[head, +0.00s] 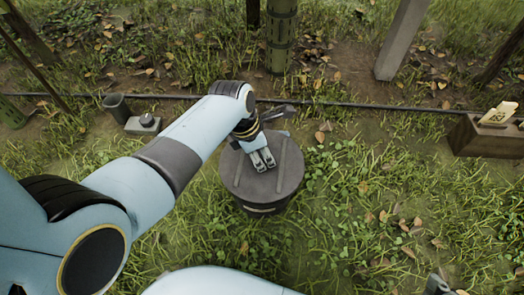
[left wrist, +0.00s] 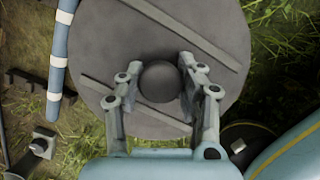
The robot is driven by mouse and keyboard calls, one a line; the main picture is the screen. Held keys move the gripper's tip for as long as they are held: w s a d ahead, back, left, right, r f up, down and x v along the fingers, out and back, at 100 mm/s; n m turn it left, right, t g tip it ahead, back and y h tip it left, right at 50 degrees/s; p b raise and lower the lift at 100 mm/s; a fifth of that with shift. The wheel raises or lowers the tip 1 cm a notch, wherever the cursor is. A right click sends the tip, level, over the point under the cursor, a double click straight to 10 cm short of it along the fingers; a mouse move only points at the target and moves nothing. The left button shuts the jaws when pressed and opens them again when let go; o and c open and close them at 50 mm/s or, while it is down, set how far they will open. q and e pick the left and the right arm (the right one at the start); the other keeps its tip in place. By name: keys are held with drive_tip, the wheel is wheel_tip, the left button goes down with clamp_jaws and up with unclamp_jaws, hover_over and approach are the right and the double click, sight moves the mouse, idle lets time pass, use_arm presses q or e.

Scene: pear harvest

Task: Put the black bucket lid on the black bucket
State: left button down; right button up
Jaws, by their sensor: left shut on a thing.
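The black bucket lid (head: 240,178) is a round dark grey disc with raised bars and a round knob. In the head view it lies over the top of the black bucket (head: 265,209), roughly centred; I cannot tell whether it is fully seated. My left gripper (head: 263,160) is above the lid, shut on its knob. The left wrist view shows the knob (left wrist: 160,82) between the two fingers, with the lid (left wrist: 120,45) filling the middle. The lid hides the bucket's opening. A small grey part at the bottom right edge of the head view may be my right gripper (head: 438,284).
A wooden crate (head: 478,138) with a yellow tag stands at the right edge. A dark hose (head: 340,103) runs behind the bucket. Grass right of the bucket is free.

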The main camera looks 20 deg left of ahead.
use_arm(q)
drive_tip(key=c, duration=0.8)
unclamp_jaws()
drive_tip(key=shift+o, duration=0.2)
drive_tip(key=shift+w+r+p, duration=0.1)
drive_tip(key=shift+r+p, duration=0.7)
drive_tip(key=shift+r, duration=0.1)
wheel_tip(320, 180, up, 4)
drive_tip(key=p, duration=0.4)
drive_tip(key=shift+r, duration=0.15)
use_arm(e)
wheel_tip(320, 180, up, 7)
drive_tip(key=w+t, duration=0.1)
drive_tip(key=w, duration=0.1)
drive_tip(key=shift+r, duration=0.15)
